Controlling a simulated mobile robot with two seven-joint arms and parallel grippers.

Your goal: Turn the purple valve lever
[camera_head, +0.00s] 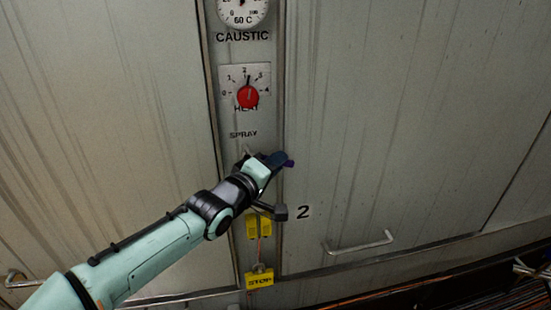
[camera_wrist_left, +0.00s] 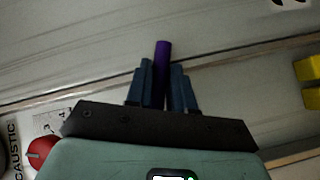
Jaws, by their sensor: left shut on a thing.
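The purple valve lever (camera_head: 290,163) shows as a small purple tip just past my left gripper (camera_head: 277,159) in the head view, below the word SPRAY. In the left wrist view the purple lever (camera_wrist_left: 162,62) stands between the two fingers of my left gripper (camera_wrist_left: 162,85) and sticks out past their tips. My left gripper is shut on the lever. The gripper and wrist hide the lever's base and most of its mount. My right gripper is not in view.
Above on the panel are a red heat knob (camera_head: 248,96) and a caustic gauge (camera_head: 242,12). Below hang yellow blocks (camera_head: 259,226) and a yellow STOP tag (camera_head: 259,280). A metal handle (camera_head: 360,244) juts from the right door. The wall right of the lever is clear.

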